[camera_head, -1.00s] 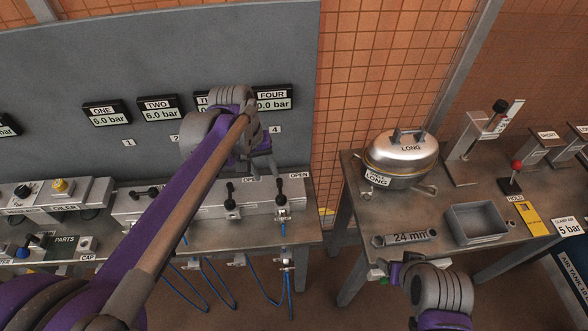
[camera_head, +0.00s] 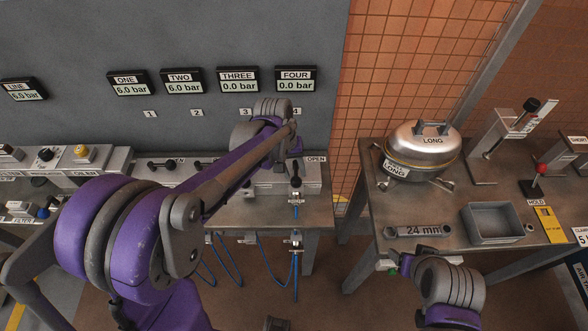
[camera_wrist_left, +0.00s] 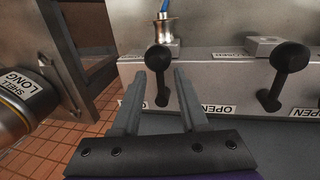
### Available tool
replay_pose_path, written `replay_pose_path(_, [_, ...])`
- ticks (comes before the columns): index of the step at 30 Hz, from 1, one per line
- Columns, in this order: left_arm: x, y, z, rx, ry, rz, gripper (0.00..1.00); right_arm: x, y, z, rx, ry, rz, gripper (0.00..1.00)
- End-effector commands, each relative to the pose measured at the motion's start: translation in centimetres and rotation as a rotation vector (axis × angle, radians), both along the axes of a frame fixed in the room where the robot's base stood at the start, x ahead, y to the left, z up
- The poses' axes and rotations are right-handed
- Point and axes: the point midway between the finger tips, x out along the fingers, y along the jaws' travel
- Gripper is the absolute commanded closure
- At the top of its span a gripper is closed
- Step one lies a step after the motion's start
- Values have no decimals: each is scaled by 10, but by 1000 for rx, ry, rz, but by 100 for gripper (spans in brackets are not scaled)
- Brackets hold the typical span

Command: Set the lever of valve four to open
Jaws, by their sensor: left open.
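The valve four gauge (camera_head: 296,78) reads 0.0 bar above a small "4" tag. The black lever of valve four (camera_head: 296,183) sits at the right end of the valve row, beside an OPEN label (camera_head: 316,160). My left gripper (camera_head: 295,156) is at this lever.
Another black valve lever (camera_wrist_left: 285,72) stands to the right in the left wrist view. Blue hoses (camera_head: 296,265) hang below the valves. The right bench (camera_head: 390,218) holds a steel shell (camera_head: 420,150), a wrench (camera_head: 418,231) and a grey tray (camera_head: 493,223).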

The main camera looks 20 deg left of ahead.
Motion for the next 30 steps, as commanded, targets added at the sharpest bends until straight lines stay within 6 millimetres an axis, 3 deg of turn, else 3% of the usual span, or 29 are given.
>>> replay_pose_path(7, [0,0,0,0,-1,0,58,0,0,0,0,0,0,29])
replay_pose_path(14, [0,0,0,0,0,0,100,0,0,0,0,0,0,29])
replay_pose_path(30, [-1,0,0,-1,3,-2,100,0,0,0,0,0,0,29])
